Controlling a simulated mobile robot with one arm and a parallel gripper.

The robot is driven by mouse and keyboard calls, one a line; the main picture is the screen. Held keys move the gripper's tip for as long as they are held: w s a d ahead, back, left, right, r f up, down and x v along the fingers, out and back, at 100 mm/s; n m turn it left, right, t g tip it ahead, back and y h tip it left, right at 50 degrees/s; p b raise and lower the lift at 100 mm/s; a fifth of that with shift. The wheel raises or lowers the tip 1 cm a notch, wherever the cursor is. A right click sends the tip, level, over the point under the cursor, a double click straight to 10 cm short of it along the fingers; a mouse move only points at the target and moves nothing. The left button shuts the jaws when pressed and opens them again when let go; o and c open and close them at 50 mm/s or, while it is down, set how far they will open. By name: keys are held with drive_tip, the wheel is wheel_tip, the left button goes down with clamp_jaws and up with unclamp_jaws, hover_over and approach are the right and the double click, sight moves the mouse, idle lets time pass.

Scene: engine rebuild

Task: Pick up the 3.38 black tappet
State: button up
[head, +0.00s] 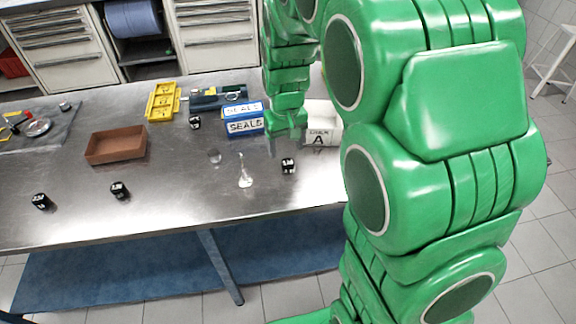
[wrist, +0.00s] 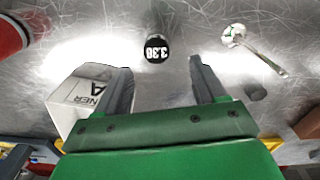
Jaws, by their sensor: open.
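The 3.38 black tappet (wrist: 156,48) stands on the steel bench in the wrist view, its white number readable. It lies just beyond my fingertips, roughly in line with the gap between them. In the head view a black tappet (head: 289,165) at the bench's front matches its place, but its number is too small to read there. My gripper (wrist: 160,66) is open and empty. In the head view my gripper (head: 297,134) is partly hidden among the green arm links, beside the white box and behind the tappet.
A white box marked A (wrist: 85,95) stands close to my left finger. A ladle-like tool (wrist: 255,50) lies right of the tappet. A red object (wrist: 12,35) is at upper left. Other black tappets (head: 120,191), a brown tray (head: 116,146) and blue SEALS boxes (head: 244,127) are on the bench.

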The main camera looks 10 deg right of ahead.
sight(288, 162)
drive_tip(key=shift+d+f, duration=0.15)
drive_tip(key=shift+f, duration=1.45)
drive_tip(key=shift+d+f, duration=0.1)
drive_tip(key=shift+f, duration=1.5)
drive_tip(key=c, duration=1.2)
drive_tip(key=shift+o, duration=0.2)
drive_tip(key=shift+w+r, duration=0.1)
drive_tip(key=shift+r, duration=0.35)
wheel_tip(288, 162, up, 2)
drive_tip(key=shift+r, duration=0.25)
drive_tip(key=s+d+r, duration=0.1)
drive_tip(key=s+r, duration=0.8)
drive_tip(key=s, duration=0.5)
drive_tip(key=shift+r, duration=0.35)
